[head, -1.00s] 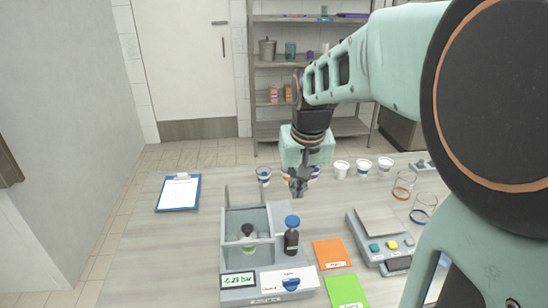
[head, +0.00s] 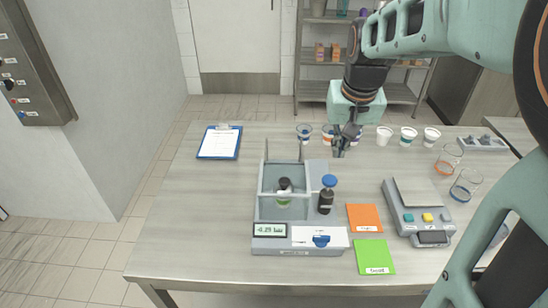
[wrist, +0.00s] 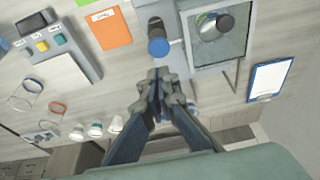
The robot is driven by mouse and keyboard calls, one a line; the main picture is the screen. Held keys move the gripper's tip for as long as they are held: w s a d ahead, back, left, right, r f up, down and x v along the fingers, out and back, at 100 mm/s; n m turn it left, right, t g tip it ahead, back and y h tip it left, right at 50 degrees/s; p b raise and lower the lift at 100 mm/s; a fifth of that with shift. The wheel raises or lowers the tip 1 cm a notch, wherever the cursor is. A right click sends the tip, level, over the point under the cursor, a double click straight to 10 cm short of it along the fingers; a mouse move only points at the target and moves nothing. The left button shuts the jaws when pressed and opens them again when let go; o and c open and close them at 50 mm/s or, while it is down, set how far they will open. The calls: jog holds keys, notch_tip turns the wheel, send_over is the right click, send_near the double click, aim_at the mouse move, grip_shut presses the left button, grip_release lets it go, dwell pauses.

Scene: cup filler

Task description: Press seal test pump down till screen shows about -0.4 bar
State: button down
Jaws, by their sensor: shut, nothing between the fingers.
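The seal tester (head: 300,251) is a grey box with a clear-walled chamber at its left. A dark-capped container with a green band (head: 284,194) stands in the chamber. The pump (head: 326,201) is a dark post with a blue knob at the chamber's right; its blue knob also shows in the wrist view (wrist: 158,47). The small screen (head: 270,230) on the tester's front is lit, but its digits are too blurred to read surely. My gripper (head: 340,152) is shut and empty, above the pump and apart from the knob. Its fingertips (wrist: 158,75) appear beside the knob in the wrist view.
Orange (head: 364,218) and green (head: 375,257) cards and a scale (head: 420,215) lie to the right. Several cups stand behind, with glass beakers (head: 466,185) at right. A clipboard (head: 220,142) lies at left; the table's left side is clear.

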aim_at(330, 179)
jog(key=b+v, duration=0.1)
jog(key=b, duration=0.1)
jog(key=b+v, duration=0.2)
jog(key=shift+w+d+r, duration=0.15)
jog(key=shift+r, duration=0.15)
jog(key=x, duration=1.3)
jog(key=shift+s+f, duration=0.1)
jog(key=shift+s, duration=0.3)
jog(key=shift+f, duration=0.45)
